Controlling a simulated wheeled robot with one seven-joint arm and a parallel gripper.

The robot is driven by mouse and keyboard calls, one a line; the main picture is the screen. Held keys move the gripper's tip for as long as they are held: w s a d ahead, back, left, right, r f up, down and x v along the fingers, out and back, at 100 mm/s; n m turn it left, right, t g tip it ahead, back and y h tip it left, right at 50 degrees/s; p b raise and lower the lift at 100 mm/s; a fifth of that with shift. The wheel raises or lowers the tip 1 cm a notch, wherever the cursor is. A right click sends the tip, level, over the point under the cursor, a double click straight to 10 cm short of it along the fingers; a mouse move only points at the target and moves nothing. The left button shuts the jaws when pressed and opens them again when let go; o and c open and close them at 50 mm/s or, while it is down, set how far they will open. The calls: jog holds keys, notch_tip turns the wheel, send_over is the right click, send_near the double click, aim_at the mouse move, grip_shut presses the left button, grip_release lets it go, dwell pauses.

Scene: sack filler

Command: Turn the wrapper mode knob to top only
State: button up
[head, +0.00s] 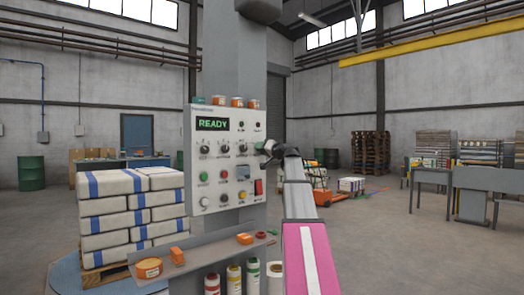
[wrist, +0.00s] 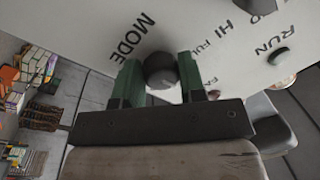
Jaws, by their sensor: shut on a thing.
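The wrapper mode knob (wrist: 160,70) is a dark round knob on the pale panel, beside the printed word MODE in the wrist view. My gripper (wrist: 158,78) has its two green fingers on either side of this knob and is shut on it. In the head view my gripper (head: 266,148) is at the right edge of the grey control panel (head: 222,135), covering the knob there. The knob's pointer and its position labels cannot be read clearly.
The panel has a READY display (head: 212,124), several other knobs and buttons, and a red switch (head: 258,187). Below it a shelf (head: 205,250) carries orange items. A sack stack (head: 125,210) stands left.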

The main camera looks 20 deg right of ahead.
jog(key=m, duration=0.5)
jog(key=m+t+h, duration=0.1)
jog(key=m, duration=0.5)
jog(key=shift+a, duration=0.1)
jog(key=shift+m, duration=0.4)
jog(key=o, duration=0.9)
jog(key=shift+s, duration=0.15)
jog(key=v, duration=1)
jog(key=shift+s, duration=0.35)
